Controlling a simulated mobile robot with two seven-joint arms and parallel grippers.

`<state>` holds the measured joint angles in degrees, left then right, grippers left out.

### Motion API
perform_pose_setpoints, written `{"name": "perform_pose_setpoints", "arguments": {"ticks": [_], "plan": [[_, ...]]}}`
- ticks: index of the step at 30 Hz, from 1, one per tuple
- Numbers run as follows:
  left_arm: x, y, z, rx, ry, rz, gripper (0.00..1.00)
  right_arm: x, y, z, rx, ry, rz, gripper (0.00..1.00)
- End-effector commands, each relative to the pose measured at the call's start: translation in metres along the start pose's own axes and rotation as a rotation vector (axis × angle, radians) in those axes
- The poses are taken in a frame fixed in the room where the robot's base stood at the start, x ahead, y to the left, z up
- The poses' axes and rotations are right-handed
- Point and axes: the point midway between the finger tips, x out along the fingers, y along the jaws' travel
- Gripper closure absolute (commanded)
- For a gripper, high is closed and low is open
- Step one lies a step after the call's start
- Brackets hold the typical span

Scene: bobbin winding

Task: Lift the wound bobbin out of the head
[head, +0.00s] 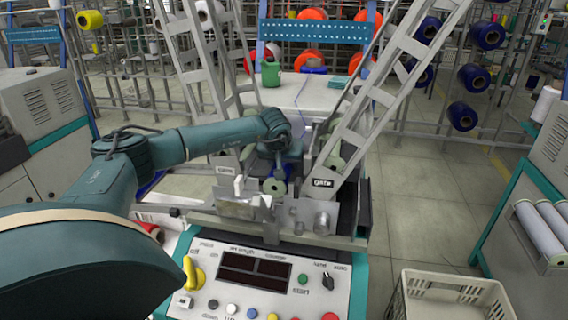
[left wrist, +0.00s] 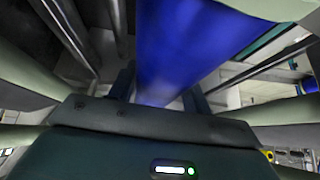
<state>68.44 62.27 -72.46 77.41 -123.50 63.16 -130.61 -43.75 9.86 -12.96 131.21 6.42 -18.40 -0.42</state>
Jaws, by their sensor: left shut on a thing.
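The wound bobbin (left wrist: 200,45) is a blue cylinder that fills the top middle of the left wrist view, between the two dark fingers of my left gripper (left wrist: 160,95). In the head view my left gripper (head: 278,160) is inside the winding head, between the two raised gate arms, shut on the bobbin. Only a little blue of the bobbin (head: 291,172) shows there; the rest is hidden behind the gripper and a pale green disc (head: 275,187). I cannot tell whether the bobbin is clear of its holders. My right gripper is not in view.
Slanted metal gate arms (head: 385,95) stand close on both sides of the gripper. The control panel (head: 270,282) is in front. A pale crate (head: 450,277) stands on the floor at lower right. A white table with a green can (head: 271,73) is behind.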

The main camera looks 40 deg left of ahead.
Motion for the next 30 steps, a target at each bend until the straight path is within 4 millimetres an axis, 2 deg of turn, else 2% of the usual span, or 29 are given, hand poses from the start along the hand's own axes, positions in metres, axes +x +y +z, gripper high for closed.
{"name": "perform_pose_setpoints", "arguments": {"ticks": [3, 30], "plan": [[-0.0002, -0.0004, -0.0002, 0.0, 0.0, -0.001, 0.81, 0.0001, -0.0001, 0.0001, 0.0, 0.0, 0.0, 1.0], [-0.0068, -0.0002, 0.0011, -0.001, 0.002, 0.001, 0.81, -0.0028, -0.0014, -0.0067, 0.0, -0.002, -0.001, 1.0]]}}
